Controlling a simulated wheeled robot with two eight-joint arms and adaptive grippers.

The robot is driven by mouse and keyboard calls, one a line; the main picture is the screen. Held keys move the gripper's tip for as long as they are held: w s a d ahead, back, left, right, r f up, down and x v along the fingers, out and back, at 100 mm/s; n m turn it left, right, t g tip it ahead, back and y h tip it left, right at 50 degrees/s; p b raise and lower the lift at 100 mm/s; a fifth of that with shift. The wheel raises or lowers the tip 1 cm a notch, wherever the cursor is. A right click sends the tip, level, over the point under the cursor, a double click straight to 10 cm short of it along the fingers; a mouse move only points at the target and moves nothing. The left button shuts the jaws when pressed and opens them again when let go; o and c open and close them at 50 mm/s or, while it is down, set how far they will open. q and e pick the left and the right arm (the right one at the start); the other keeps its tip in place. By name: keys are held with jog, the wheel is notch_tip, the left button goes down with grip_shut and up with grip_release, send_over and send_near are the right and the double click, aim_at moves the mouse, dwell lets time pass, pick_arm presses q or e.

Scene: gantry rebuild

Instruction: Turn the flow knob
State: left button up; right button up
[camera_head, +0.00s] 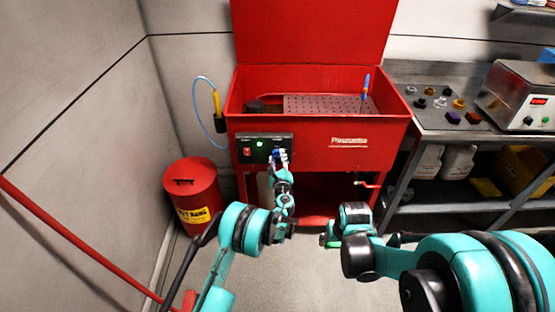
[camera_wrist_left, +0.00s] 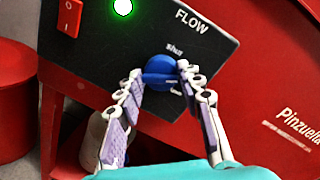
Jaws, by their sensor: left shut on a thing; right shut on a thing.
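The blue flow knob (camera_wrist_left: 158,72) sits on a black panel (camera_wrist_left: 105,45) under the word FLOW, with small lettering beside it. In the head view the panel (camera_head: 254,147) is on the front of a red parts washer. My left gripper (camera_wrist_left: 160,77) is shut on the knob, one finger on each side, and in the head view (camera_head: 280,157) it covers most of it. A green light (camera_wrist_left: 123,7) glows on the panel beside a red switch (camera_wrist_left: 69,16). My right gripper (camera_head: 329,239) is low, right of centre, largely hidden by its own wrist; what it grips is unclear.
The red washer basin (camera_head: 240,95) has its lid up. A red waste can (camera_head: 191,190) stands at left. A steel bench (camera_head: 425,118) at right holds several small knobs and a boxy device (camera_head: 520,95). A small tap (camera_head: 366,184) sticks out from the washer's lower right.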

pick_arm(q)
jog(key=shift+n, duration=0.3)
jog(key=n, duration=0.5)
jog(key=shift+r+g, duration=0.1)
jog(key=shift+g, duration=0.2)
jog(key=n+h, duration=0.1)
jog(key=n, duration=0.4)
jog(key=shift+n, duration=0.4)
dwell(0.3)
jog(key=o, duration=1.1)
jog(key=s, duration=0.8)
jog(key=s+r, duration=0.1)
jog(key=s, duration=0.3)
jog(key=shift+d, duration=0.25)
